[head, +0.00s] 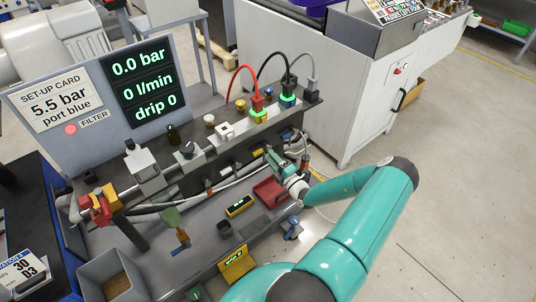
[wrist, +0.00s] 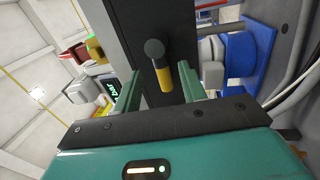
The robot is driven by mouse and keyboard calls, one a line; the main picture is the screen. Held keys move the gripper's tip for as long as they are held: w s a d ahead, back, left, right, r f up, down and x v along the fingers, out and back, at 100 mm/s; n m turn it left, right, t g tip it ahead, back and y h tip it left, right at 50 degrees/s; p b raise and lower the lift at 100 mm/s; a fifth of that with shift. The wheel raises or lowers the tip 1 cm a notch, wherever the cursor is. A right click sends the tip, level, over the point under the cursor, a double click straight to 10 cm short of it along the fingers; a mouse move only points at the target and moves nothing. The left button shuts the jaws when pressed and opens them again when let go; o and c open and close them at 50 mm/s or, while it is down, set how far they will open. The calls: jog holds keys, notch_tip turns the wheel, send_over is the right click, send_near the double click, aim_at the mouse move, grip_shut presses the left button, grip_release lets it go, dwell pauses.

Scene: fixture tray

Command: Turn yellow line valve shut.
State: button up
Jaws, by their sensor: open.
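The yellow line valve lever (wrist: 163,79) shows in the wrist view, hanging from a dark round hub on the dark face of the bench rail. In the head view a small yellow lever (head: 258,152) shows on the rail's front, just left of my gripper (head: 275,158). In the wrist view my gripper (wrist: 158,72) is open, with one finger on each side of the lever. Gaps show between both fingers and the lever, and nothing is held. Whether the fingertips reach as deep as the lever, I cannot tell.
The display (head: 142,82) reads 0.0 bar, 0 l/min and drip 0. Red, black and grey hoses rise from plugs on the rail (head: 215,150). Below lie a red tray (head: 262,197), a yellow-and-black block (head: 240,206) and a grey bin (head: 88,270). A white cable runs near my gripper.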

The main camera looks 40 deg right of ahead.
jog(key=v, duration=1)
jog(key=shift+s, duration=0.1)
jog(key=w+a+r+n+g+y, duration=0.3)
jog(key=a+r+n+g+y, duration=0.4)
jog(key=a+r+n, duration=0.6)
jog(key=w+a+r+n+g+y, duration=0.3)
jog(key=a+r+n+g+y, duration=0.5)
jog(key=n, duration=1)
jog(key=s+a+r+n+h, duration=0.6)
jog(key=a+r+n, duration=0.2)
jog(key=r+n, duration=0.2)
jog(key=s+a+r+n+h, duration=0.6)
jog(key=a+r+n, duration=0.3)
jog(key=n, duration=0.5)
jog(key=shift+s+r+t+h, duration=0.3)
jog(key=shift+s+r, duration=0.45)
jog(key=shift+r, duration=0.5)
